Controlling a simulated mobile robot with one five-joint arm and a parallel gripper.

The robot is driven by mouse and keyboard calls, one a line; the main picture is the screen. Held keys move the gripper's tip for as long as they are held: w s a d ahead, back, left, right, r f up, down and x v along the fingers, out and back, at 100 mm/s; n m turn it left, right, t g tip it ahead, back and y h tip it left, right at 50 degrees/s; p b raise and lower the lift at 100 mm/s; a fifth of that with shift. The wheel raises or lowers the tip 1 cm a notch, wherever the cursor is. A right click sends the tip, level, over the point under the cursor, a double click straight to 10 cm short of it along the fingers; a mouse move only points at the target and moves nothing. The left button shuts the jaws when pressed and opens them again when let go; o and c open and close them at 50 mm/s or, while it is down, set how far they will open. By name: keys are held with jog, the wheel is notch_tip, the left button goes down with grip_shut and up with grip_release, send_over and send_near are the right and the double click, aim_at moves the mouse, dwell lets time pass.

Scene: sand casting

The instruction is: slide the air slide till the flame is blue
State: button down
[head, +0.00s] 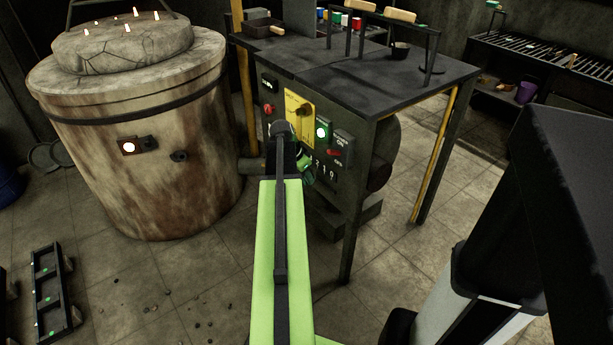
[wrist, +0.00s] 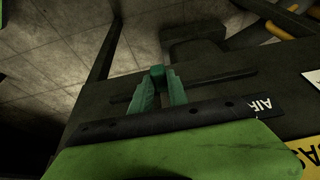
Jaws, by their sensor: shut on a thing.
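In the head view my gripper (head: 303,168) is at the front of the dark burner bench, and my arm hides the slide. The furnace (head: 150,190) at the left has small yellow-orange flames (head: 127,28) over its lid. A port (head: 129,147) on its side glows whitish-orange.
The bench top (head: 430,80) overhangs the panel, and a leg (head: 350,235) stands right of my arm. A yellow plate (head: 299,107) and a green-lit button (head: 322,131) are above my gripper. A dark moulding frame (head: 50,290) lies at lower left.

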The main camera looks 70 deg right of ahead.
jog(key=w+d, duration=0.2)
jog(key=w, duration=0.1)
jog(key=shift+d, duration=0.1)
jog(key=c, duration=1.3)
grip_release()
jog(key=p+v, duration=1.6)
jog(key=v, duration=0.1)
jog(key=shift+a+r, duration=0.15)
jog(key=shift+a, duration=0.15)
